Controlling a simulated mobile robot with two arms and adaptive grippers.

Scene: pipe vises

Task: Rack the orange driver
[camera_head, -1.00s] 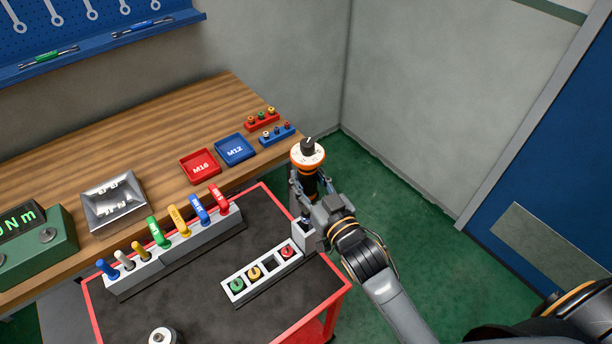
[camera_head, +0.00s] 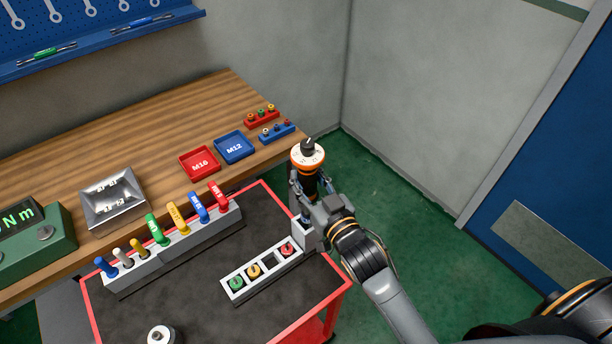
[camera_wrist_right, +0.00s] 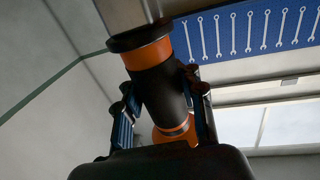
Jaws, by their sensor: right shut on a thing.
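The orange driver (camera_head: 308,156), black and orange with a pale round end and a black tip, is upright in my right gripper (camera_head: 309,190). The fingers are shut around its dark body. In the right wrist view the driver (camera_wrist_right: 165,85) shows orange bands above and below the black grip. The gripper is over the cart's far right corner, just above a grey holder (camera_head: 302,236). The driver's lower end is hidden by the gripper, so I cannot tell whether it is in the holder. My left gripper is out of view.
The red-edged cart (camera_head: 200,290) carries a rack (camera_head: 175,252) of several coloured tools and a tray (camera_head: 232,297) with green, yellow and red round pieces. A wooden bench (camera_head: 100,165) behind holds M16 (camera_head: 199,164) and M12 (camera_head: 234,148) trays. Green floor (camera_head: 420,215) lies open to the right.

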